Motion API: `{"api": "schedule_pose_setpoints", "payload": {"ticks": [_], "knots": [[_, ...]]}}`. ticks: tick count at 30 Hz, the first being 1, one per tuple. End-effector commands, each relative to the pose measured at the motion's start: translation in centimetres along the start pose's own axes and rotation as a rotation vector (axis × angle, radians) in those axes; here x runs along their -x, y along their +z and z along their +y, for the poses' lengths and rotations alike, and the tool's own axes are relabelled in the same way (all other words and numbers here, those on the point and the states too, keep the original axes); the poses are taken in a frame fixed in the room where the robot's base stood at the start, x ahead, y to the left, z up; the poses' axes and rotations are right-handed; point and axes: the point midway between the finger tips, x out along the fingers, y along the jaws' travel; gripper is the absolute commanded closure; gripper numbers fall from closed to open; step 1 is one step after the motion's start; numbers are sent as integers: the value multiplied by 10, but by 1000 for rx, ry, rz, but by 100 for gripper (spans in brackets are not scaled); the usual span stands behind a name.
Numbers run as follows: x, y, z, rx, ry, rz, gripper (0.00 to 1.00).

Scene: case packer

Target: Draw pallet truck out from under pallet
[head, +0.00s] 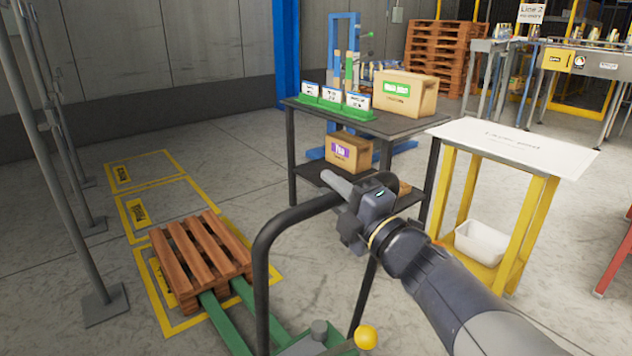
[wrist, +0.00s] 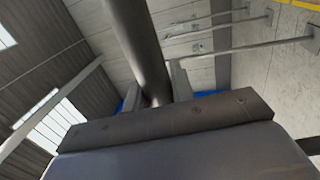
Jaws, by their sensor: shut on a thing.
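The green pallet truck (head: 305,345) stands at the bottom middle of the head view, with a black loop handle (head: 262,285). Its green forks (head: 222,322) run toward the wooden pallet (head: 200,255), and their far ends are hidden by it. The pallet lies in a yellow floor bay at the left. My gripper (head: 352,205) is shut on the top bar of the handle. In the wrist view the dark handle bar (wrist: 137,45) passes between my jaws (wrist: 157,95). I cannot tell how far the forks reach under the pallet.
A dark table (head: 420,127) with boxes and green card holders stands behind the handle. A yellow-legged white table (head: 515,148) stands right of it, with a white bin (head: 482,242) below. A grey post (head: 60,180) stands at left. Two empty yellow floor bays (head: 160,205) lie beyond the pallet.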

Motion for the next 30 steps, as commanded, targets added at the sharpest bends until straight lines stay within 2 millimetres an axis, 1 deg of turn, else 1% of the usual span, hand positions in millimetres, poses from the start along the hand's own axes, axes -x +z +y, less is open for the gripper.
{"api": "schedule_pose_setpoints", "payload": {"ticks": [3,6,17,18,25,26,30], "knots": [[10,1,4,1,3,-4,100],[14,1,4,1,2,-2,100],[16,1,5,2,4,-1,100],[16,1,5,2,4,-1,76],[16,0,5,1,3,0,57],[16,0,5,1,3,0,56],[16,0,4,1,3,1,56]]}}
